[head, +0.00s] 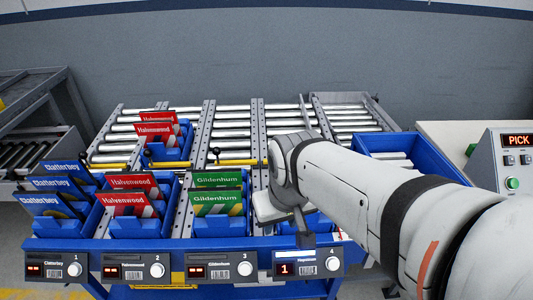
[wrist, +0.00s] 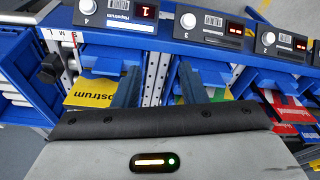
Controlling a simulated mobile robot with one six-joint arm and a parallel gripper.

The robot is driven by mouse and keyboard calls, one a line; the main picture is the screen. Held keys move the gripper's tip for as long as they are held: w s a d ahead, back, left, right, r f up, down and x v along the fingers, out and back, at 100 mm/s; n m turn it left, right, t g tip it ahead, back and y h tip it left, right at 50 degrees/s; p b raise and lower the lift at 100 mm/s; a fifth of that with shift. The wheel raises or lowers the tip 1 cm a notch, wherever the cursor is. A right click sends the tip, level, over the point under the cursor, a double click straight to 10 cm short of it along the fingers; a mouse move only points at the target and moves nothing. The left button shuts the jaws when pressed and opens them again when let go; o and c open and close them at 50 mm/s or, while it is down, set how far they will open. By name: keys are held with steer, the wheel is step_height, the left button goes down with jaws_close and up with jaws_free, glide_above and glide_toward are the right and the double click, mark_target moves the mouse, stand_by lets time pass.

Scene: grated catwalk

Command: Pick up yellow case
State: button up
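The yellow case (wrist: 92,93) shows in the wrist view at the left, lettered "…ostrum", partly cut off by my gripper's body. It lies beside my left-hand finger, apart from the space between the fingers. My gripper (wrist: 158,78) is open, with two dark blue fingers spread and nothing visible between them. In the head view my gripper (head: 301,228) hangs over the bin behind label 4; the arm and wrist hide the yellow case there.
Blue bins hold blue Clatterbey cases (head: 55,185), red Halvenwood cases (head: 135,182) and green Gildenhum cases (head: 217,203). Label 4 (head: 308,262) has a lit "1". An empty-looking blue crate (head: 400,145) stands right, near a "PICK" control box (head: 508,160). Roller lanes lie behind.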

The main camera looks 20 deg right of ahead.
steer(key=w+d+m+y+p, duration=0.1)
steer(key=w+d+m+p, duration=0.1)
steer(key=m, duration=0.5)
steer(key=w+d+f+m+y+p, duration=0.1)
steer(key=w+d+m+p, duration=0.1)
steer(key=w+d+m, duration=0.3)
steer(key=w+d+m+y+p, duration=0.2)
steer(key=w+d+m, duration=0.1)
steer(key=d+m, duration=0.4)
steer(key=shift+w+d+f+m, duration=0.2)
steer(key=shift+w+f+m, duration=0.15)
steer(key=shift+m, duration=0.45)
steer(key=x, duration=0.7)
steer(key=shift+w+p, duration=0.15)
steer(key=shift+p, duration=0.2)
steer(key=shift+f, duration=0.25)
steer(key=shift+c, duration=0.4)
jaws_close()
